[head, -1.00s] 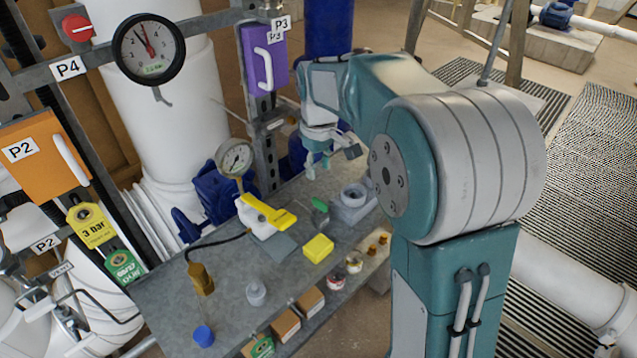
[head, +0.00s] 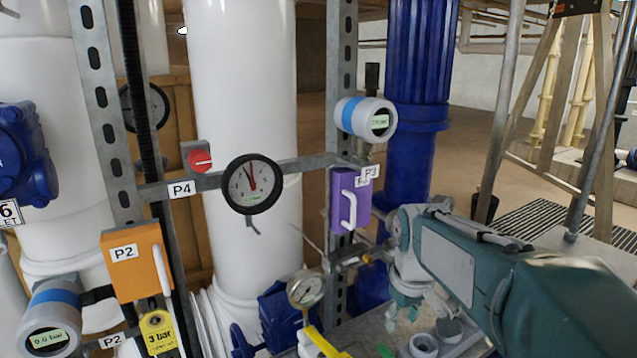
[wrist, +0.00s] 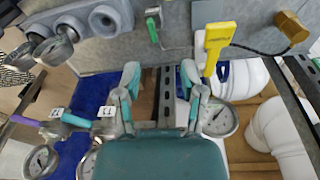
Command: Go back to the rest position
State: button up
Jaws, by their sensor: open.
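My gripper (head: 403,308) hangs above the back part of the grey workbench (head: 385,348), right of the gauge and the purple box. In the wrist view my gripper (wrist: 161,78) is open. Its two teal fingers stand apart with nothing between them, only the slotted post (wrist: 166,95) and the bench behind. My arm reaches in from the lower right of the head view.
The purple box (head: 350,198) and a small gauge (head: 306,289) are close left of my gripper. A blue column (head: 412,100) stands behind. A grey round fitting (head: 423,345) and a yellow-handled tool (head: 322,342) are on the bench. Floor shows at the right.

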jog(key=s+m+t, duration=0.4)
jog(key=s, duration=1.4)
jog(key=shift+f, duration=0.4)
jog(key=shift+s, duration=0.1)
